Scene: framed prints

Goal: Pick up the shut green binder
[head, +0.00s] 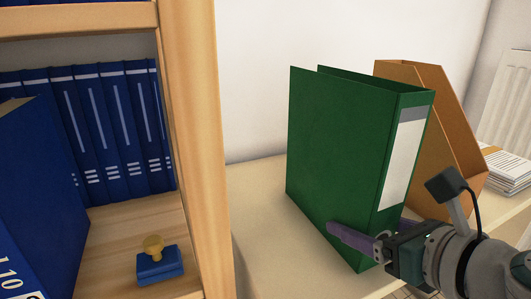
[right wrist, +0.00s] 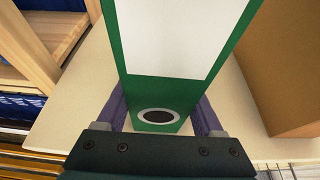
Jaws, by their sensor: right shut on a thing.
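The shut green binder (head: 335,150) stands upright on the pale tabletop, its spine with a white label facing my right arm. My right gripper (head: 365,235) is shut on the lower part of the binder's spine, one purple finger on each side. In the right wrist view the gripper (right wrist: 160,112) has its fingers on both sides of the green spine (right wrist: 155,90), around the dark finger hole near the bottom. The binder's base seems to be at the tabletop; whether it touches cannot be told. My left gripper is not in view.
A brown cardboard magazine file (head: 455,130) stands close to the right of the binder. A stack of papers (head: 505,165) lies beyond it. A wooden shelf (head: 205,150) at the left holds several blue binders (head: 110,130) and a stamp on a blue pad (head: 158,265). The tabletop (head: 262,215) left of the binder is clear.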

